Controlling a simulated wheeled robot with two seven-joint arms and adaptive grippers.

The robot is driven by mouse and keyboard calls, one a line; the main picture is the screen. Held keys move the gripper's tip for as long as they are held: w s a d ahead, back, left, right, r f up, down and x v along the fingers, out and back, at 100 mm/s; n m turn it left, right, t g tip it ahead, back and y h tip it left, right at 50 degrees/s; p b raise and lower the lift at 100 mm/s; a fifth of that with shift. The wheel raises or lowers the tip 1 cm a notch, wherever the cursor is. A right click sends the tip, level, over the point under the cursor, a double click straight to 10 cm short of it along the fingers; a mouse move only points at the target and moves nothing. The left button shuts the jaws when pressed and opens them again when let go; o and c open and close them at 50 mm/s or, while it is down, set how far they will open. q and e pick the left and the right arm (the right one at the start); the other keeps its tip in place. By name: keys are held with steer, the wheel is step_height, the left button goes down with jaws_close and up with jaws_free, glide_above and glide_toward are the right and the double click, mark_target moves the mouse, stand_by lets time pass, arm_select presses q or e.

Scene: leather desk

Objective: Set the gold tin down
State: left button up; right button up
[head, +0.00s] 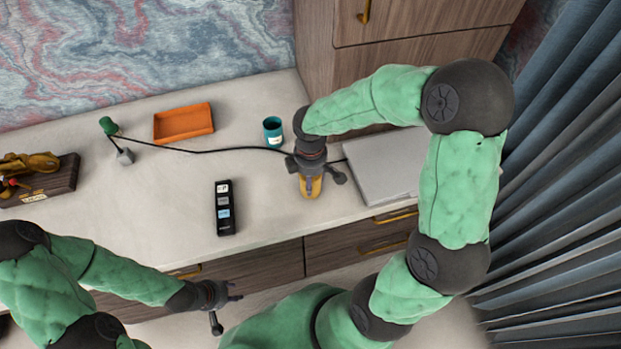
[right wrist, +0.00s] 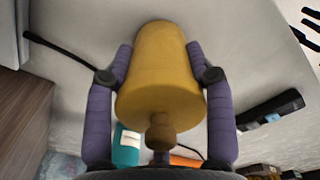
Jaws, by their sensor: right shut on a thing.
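The gold tin (head: 312,187) is over the front part of the pale desk top (head: 275,215). My right gripper (head: 318,174) is shut on it. In the right wrist view the tin (right wrist: 158,65) sits between the two purple fingers of the right gripper (right wrist: 162,75), its knobbed end toward the camera. The tin's far end faces the desk surface; whether it touches the desk I cannot tell. My left gripper (head: 226,306) is in front of the desk's front edge, its fingers apart and empty.
A grey laptop (head: 375,168) lies right of the tin, a teal cup (head: 273,132) behind it. A black cable (head: 200,150) runs toward the right gripper. A black block with labels (head: 226,207) and an orange tray (head: 183,123) are left. Bare desk lies between block and tin.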

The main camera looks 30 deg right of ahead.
steer(key=shift+f, duration=0.15)
steer(key=o, duration=1.2)
steer(key=shift+c, duration=0.2)
step_height(320, 180, up, 12)
steer(key=p, duration=0.5)
steer(key=shift+r, duration=0.2)
